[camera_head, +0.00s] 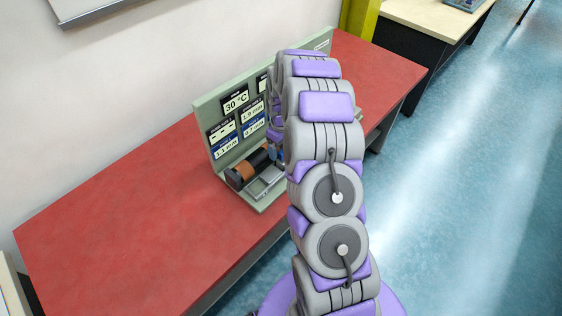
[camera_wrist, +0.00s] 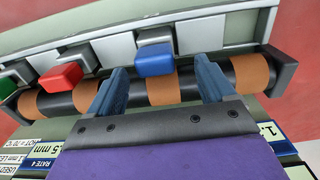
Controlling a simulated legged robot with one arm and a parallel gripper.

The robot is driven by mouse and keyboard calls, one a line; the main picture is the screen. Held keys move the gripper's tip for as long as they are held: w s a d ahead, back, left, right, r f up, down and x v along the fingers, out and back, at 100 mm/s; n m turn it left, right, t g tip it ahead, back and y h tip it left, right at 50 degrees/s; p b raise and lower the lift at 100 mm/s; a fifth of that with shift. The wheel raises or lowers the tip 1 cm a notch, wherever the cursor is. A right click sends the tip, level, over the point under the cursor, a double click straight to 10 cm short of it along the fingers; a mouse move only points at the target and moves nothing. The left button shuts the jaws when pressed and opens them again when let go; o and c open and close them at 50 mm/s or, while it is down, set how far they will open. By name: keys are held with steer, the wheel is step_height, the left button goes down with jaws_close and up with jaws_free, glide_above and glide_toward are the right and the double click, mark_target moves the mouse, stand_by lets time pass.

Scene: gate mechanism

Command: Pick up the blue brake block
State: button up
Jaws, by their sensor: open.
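The blue brake block (camera_wrist: 154,60) sits at the top of the wrist view, at the end of a grey holder beside a dark roller with orange-brown bands (camera_wrist: 163,88). My gripper (camera_wrist: 160,82) is open, with one dark blue finger on each side of the block's position. The fingertips reach over the roller, and the block shows between and slightly beyond them. I cannot tell whether either finger touches it. In the head view, my arm covers the gripper and most of the mechanism's right side, and I cannot make out the blue block there.
A red block (camera_wrist: 60,78) and a green block (camera_wrist: 8,90) sit left of the blue one along the roller. A display panel (camera_head: 232,105) stands behind the mechanism on a red table (camera_head: 120,220). The table's left part is clear.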

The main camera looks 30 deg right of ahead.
mark_target(283, 159)
steer(key=shift+d+f, duration=0.25)
steer(key=f, duration=0.3)
steer(key=f+b, duration=0.1)
steer(key=shift+d+f, duration=0.25)
steer(key=shift+d, duration=0.05)
steer(key=shift+a+f, duration=0.2)
steer(key=shift+f, duration=0.05)
steer(key=shift+a+r, duration=0.1)
steer(key=shift+a, duration=0.2)
steer(key=shift+c, duration=0.5)
steer(key=shift+d, duration=0.45)
steer(key=c, duration=0.7)
steer(key=shift+a, duration=0.3)
steer(key=c, duration=0.6)
